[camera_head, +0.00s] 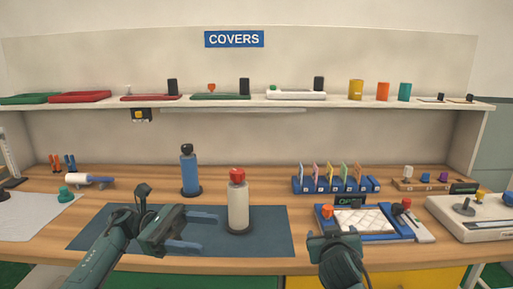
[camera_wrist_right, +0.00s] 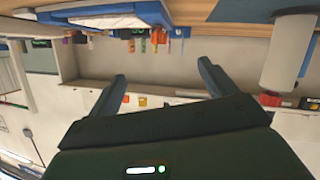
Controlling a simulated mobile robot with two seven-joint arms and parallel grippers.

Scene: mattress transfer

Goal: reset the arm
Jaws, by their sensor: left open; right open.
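My left gripper (camera_head: 203,232) is over the dark mat (camera_head: 270,214), its two fingers spread, with nothing between them. A white bottle with a red cap (camera_head: 238,205) stands upright just right of its fingers. My right gripper (camera_head: 333,236) is at the front of the table, by the near left corner of a blue tray with a white quilted pad (camera_head: 367,220). In the right wrist view, which looks upside down, the right gripper (camera_wrist_right: 163,74) has its fingers apart and empty, and a pale cylinder (camera_wrist_right: 291,55) shows at the right.
A blue bottle with a black cap (camera_head: 190,172) stands behind the mat. A blue rack with colored cards (camera_head: 336,186) is behind the tray. A white device with a yellow knob (camera_head: 475,218) is at the far right. A shelf (camera_head: 330,102) with trays and cups runs above.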

